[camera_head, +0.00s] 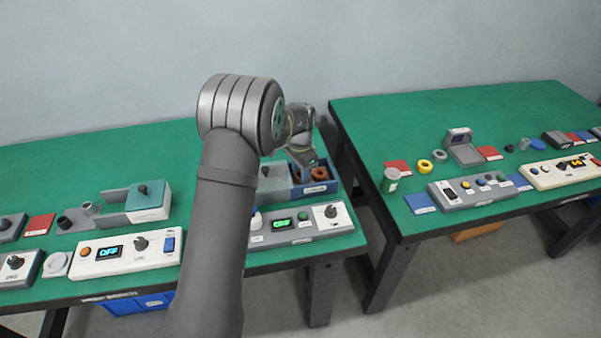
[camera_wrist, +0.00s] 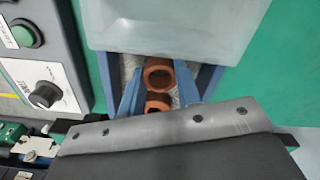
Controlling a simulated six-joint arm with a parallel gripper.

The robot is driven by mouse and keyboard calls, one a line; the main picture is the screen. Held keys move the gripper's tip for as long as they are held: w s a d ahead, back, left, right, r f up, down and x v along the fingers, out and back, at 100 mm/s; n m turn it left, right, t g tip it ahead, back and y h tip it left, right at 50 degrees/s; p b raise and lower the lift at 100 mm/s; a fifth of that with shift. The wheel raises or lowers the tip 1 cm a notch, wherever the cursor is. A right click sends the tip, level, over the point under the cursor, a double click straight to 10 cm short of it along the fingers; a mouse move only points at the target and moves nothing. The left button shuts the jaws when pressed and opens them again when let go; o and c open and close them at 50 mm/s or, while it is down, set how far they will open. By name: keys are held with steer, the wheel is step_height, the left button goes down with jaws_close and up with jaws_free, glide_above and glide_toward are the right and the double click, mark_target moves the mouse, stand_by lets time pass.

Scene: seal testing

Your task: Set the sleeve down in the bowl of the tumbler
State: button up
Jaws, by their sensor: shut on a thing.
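Two brown-orange ring-like sleeves show in the wrist view, one (camera_wrist: 158,74) farther from my palm and one (camera_wrist: 156,104) closer to it. Both lie within a blue-walled bin. My gripper (camera_wrist: 159,80) has its bluish fingers on either side of the sleeves and is shut on a sleeve; which of the two is hard to tell. The head view shows brown sleeves (camera_head: 319,174) in the blue bin (camera_head: 318,188), with my gripper above it. No open bowl is visible.
A control panel (camera_head: 292,226) with a display and knobs stands in front of the bin; its knob (camera_wrist: 46,95) shows at the left of the wrist view. A second green table (camera_head: 380,110) with other devices stands to the right, across a gap.

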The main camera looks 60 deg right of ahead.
steer(key=o, duration=1)
steer(key=shift+f, duration=0.1)
step_height(320, 180, up, 12)
steer(key=shift+r, duration=0.2)
steer(key=shift+f, duration=0.1)
step_height(320, 180, down, 13)
steer(key=shift+r, duration=2.45)
